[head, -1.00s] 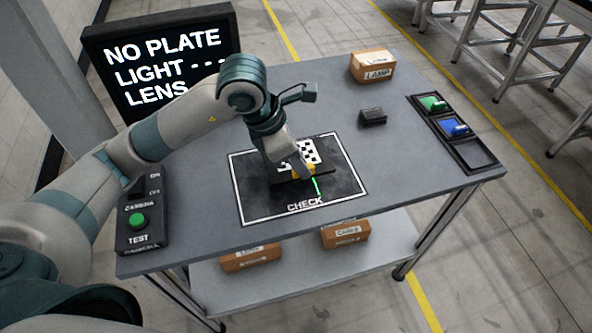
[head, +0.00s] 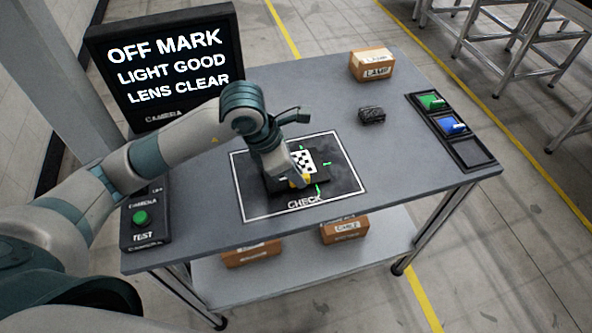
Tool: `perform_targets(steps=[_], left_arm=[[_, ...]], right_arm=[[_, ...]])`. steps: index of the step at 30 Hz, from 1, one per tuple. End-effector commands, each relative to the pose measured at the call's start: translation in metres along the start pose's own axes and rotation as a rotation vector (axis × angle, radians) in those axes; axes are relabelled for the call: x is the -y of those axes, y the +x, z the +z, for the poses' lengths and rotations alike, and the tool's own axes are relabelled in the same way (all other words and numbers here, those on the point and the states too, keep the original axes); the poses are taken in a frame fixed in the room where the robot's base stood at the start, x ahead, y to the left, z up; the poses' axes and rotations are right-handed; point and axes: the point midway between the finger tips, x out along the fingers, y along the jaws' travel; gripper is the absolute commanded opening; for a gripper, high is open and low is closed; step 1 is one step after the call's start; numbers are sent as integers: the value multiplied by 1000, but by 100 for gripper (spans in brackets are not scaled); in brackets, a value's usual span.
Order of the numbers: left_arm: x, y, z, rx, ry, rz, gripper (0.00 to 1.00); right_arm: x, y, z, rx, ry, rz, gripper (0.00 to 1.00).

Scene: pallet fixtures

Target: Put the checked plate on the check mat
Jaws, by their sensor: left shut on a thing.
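The checked plate (head: 306,161) has a black and white checker pattern on a dark base. It is over the check mat (head: 247,206), a black mat with a white border and the word CHECK, inside that border. Green marks show on the mat beside the plate. My left gripper (head: 300,182) is shut on the plate at its near left side and hides part of it. I cannot tell whether the plate fully touches the mat. The screen (head: 170,65) reads OFF MARK, LIGHT GOOD, LENS CLEAR. My right gripper is not in view.
A control box with a green button (head: 141,217) stands at the table's left. A small dark block (head: 371,115) and a LAMP box (head: 372,65) are at the back right. A rack (head: 478,153) with green and blue pieces lies on the right edge. Boxes sit on the lower shelf.

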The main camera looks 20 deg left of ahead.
Motion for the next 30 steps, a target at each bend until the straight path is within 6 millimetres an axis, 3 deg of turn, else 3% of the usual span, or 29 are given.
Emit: perform_targets(steps=[11,12,14,15,30], left_arm=[[0,3,-1,2,1,1,0],[0,3,-1,0,0,0,16],[0,2,-1,0,0,0,30],[0,2,-1,0,0,0,32],[0,-3,0,2,0,1,32]], right_arm=[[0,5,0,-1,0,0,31],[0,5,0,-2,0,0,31],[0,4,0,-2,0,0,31],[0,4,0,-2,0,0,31],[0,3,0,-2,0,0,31]])
